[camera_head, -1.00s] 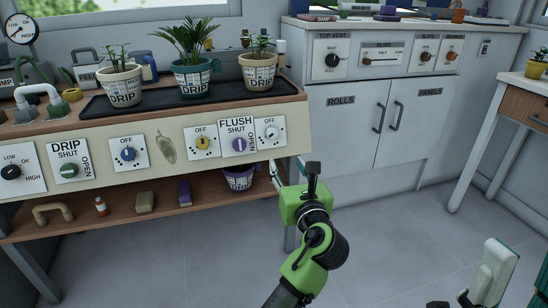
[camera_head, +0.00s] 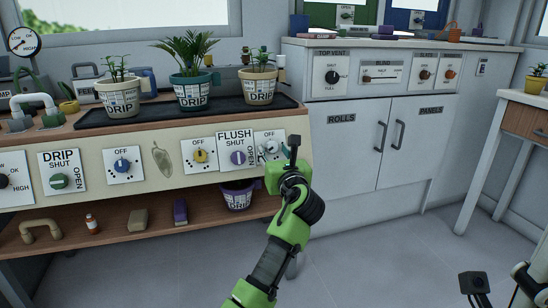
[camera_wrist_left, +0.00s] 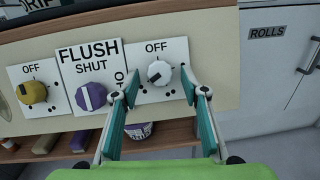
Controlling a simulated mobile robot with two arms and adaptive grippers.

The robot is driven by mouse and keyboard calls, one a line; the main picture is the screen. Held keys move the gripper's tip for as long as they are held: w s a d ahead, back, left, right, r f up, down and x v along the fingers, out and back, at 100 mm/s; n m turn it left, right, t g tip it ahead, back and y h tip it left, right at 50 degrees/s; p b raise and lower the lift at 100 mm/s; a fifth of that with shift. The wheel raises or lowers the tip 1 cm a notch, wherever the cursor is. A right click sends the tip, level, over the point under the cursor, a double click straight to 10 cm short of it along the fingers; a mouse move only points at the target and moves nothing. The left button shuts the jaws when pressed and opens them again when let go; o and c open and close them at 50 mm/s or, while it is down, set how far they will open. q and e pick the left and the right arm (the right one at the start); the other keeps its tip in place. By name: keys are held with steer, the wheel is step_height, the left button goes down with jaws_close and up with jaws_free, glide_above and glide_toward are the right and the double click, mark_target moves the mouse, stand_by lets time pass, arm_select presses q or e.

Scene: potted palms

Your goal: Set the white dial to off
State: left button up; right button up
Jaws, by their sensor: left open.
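The white dial (camera_wrist_left: 158,73) sits on a white plate marked OFF at its top. In the head view the dial (camera_head: 271,147) is partly hidden by my left gripper (camera_head: 268,153). My left gripper (camera_wrist_left: 157,86) is open, its teal fingers on either side of the dial in the wrist view. I cannot tell whether they touch it. Part of my right arm shows at the bottom right of the head view; its fingers cannot be made out.
The purple FLUSH dial (camera_wrist_left: 91,96) is close to the left finger, with a yellow dial (camera_wrist_left: 32,92) further left. Potted plants stand in a black tray (camera_head: 225,109) above. A purple pot (camera_head: 237,198) is on the shelf below. The floor to the right is clear.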

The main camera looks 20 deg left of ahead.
arm_select(q)
steer(key=shift+w, duration=0.1)
steer(key=c, duration=1.1)
